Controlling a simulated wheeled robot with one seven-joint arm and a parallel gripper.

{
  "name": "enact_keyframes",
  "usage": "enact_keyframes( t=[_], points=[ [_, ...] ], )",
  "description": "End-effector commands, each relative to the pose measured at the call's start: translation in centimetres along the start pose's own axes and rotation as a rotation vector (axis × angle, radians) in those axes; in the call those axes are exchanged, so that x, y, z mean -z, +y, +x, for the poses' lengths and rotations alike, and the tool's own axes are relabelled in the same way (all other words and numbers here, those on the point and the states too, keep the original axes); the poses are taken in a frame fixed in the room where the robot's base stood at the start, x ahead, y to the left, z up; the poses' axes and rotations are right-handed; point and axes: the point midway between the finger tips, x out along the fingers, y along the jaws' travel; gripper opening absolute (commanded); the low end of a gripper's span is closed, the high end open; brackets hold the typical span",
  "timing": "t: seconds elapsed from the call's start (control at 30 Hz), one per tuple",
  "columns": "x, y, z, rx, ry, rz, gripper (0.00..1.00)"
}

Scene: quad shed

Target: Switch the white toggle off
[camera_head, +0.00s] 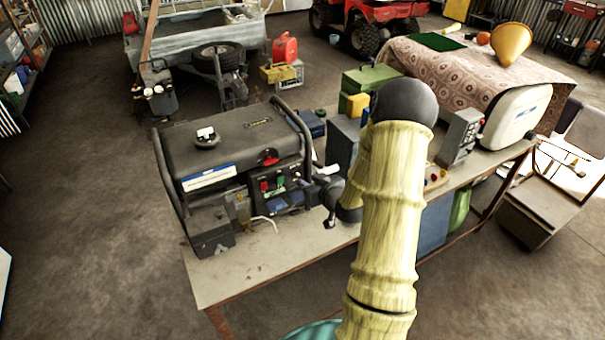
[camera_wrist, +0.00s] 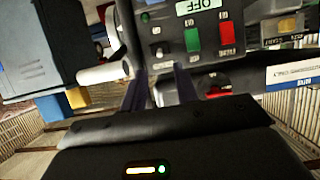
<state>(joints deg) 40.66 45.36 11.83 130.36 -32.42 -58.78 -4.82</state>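The generator (camera_head: 235,150) stands on the workbench, with its dark control panel (camera_wrist: 172,30) facing my gripper.
A pale cylinder (camera_wrist: 103,73) sticks out close beside my gripper. A blue-grey box (camera_head: 342,142) stands right of the generator. The workbench (camera_head: 225,285) is bare at its front left. A grey switch box (camera_head: 460,135) stands farther right.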

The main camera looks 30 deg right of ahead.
Motion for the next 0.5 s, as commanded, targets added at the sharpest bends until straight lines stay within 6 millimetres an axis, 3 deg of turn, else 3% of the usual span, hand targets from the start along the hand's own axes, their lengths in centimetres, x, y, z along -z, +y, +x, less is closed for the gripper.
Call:
enact_keyframes(
  t=[0.3,0.5],
  points=[
    [0.2,0.0,4.6,0.0,0.0,0.0,0.3],
    [0.1,0.0,5.5,0.0,0.001,-0.001,0.3]
  ],
)
